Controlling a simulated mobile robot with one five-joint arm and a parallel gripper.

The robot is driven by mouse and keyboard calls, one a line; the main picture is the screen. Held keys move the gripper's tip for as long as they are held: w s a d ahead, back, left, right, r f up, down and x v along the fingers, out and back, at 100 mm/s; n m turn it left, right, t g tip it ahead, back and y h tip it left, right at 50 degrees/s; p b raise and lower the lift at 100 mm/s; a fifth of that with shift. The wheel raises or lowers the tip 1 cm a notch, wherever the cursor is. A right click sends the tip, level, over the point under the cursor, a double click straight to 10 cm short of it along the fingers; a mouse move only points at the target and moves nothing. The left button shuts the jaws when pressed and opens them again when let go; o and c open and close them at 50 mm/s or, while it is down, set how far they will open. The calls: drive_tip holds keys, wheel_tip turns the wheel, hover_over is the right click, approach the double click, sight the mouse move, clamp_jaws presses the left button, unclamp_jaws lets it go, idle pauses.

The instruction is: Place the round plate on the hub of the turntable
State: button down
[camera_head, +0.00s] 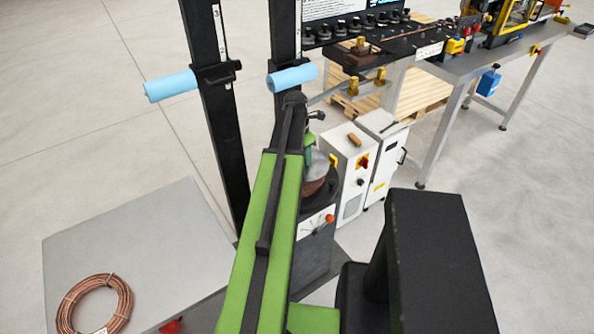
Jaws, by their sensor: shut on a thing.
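The turntable (320,204) is a dark round unit on a cabinet with a dial and an orange-red knob, just beyond my green arm. A greyish, rounded piece with a coppery lower part, which looks like the round plate (319,171), shows above the turntable top. My gripper (309,153) is at the far end of the arm, over the turntable, and is mostly hidden by the arm. It is shut on what looks like the round plate. The hub is hidden, and I cannot tell whether the plate touches it.
Two dark upright posts with light blue rolls (170,86) stand to the left. A grey table with a copper coil (95,304) is at lower left. White cabinets (379,150) stand right of the turntable. A long workbench (470,66) runs behind; floor at right is clear.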

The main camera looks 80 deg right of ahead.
drive_tip(key=w+f, duration=0.1)
drive_tip(key=w+d+f+b, duration=0.1)
drive_tip(key=shift+w+d, duration=0.25)
drive_tip(key=shift+w, duration=0.05)
wheel_tip(320, 180, down, 4)
drive_tip(key=b, duration=0.4)
drive_tip(key=shift+f, duration=0.1)
drive_tip(key=shift+r, duration=0.25)
drive_tip(key=shift+f, duration=0.25)
drive_tip(key=c, duration=1)
unclamp_jaws()
drive_tip(key=shift+r, duration=0.1)
drive_tip(key=r+p, duration=0.4)
drive_tip(key=a+r+p, duration=0.1)
drive_tip(key=r+p, duration=0.3)
drive_tip(key=w+r+p, duration=0.1)
drive_tip(key=r+p, duration=0.3)
drive_tip(key=shift+w+a+r, duration=0.1)
drive_tip(key=shift+a+r, duration=0.05)
